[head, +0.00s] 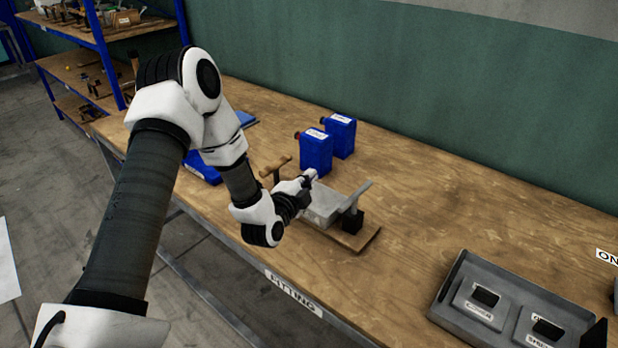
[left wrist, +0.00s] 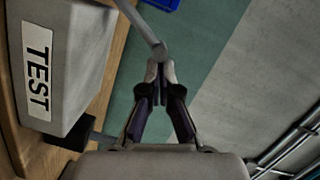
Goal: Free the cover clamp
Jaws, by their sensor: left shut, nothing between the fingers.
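A grey box (head: 322,204) sits on a wooden base on the workbench, with a wooden T-shaped handle (head: 275,166) at its left and a clamp with a grey lever (head: 358,194) on a black block (head: 350,221) at its right. In the left wrist view the box (left wrist: 75,55) shows a TEST label. My left gripper (head: 311,176) is above the box's far left side, shut and empty. In the left wrist view its closed fingertips (left wrist: 160,72) meet the end of a grey rod (left wrist: 143,25); I cannot tell whether they touch it. My right gripper is not in view.
Two blue canisters (head: 316,152) (head: 340,135) stand just behind the box. A grey tray (head: 452,290) with labelled blocks is at the front right. A blue container (head: 203,168) lies behind my left arm.

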